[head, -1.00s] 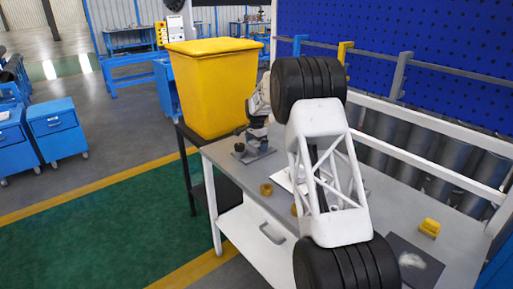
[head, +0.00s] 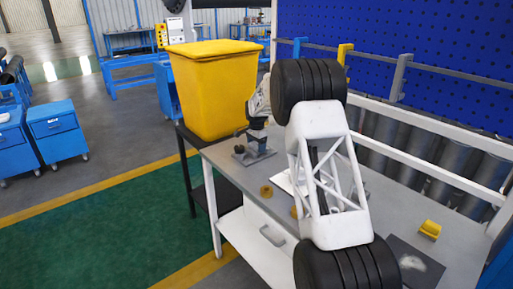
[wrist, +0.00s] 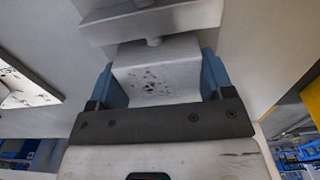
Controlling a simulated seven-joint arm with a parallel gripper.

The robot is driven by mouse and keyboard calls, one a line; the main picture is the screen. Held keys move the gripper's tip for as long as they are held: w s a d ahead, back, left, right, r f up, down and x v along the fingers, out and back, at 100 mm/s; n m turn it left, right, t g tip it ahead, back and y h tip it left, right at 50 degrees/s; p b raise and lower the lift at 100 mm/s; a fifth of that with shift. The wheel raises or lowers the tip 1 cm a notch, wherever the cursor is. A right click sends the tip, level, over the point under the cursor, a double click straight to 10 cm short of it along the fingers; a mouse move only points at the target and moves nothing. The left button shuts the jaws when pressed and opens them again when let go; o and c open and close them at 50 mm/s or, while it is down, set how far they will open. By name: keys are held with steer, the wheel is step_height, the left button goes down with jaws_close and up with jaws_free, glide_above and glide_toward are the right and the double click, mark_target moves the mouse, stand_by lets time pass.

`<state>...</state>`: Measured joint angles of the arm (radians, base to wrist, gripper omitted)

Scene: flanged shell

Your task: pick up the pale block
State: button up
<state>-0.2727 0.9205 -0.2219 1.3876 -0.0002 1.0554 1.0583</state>
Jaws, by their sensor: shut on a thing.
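In the wrist view my gripper (wrist: 158,78) has its two blue fingers on either side of the pale block (wrist: 157,70) and is shut on it. The block is a light grey-white box with dark specks on its near face. In the head view my gripper is at the far end of the table, at the grey metal fixture (head: 254,153). The block cannot be made out there.
A yellow bin (head: 213,90) stands beyond the far end of the grey table (head: 390,205). A white rail and blue pegboard (head: 400,50) line the right side.

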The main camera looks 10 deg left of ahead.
mark_target(256, 144)
step_height(256, 144, up, 10)
steer(key=shift+f, duration=0.1)
stand_by(0.4)
steer(key=shift+s, duration=0.15)
stand_by(0.6)
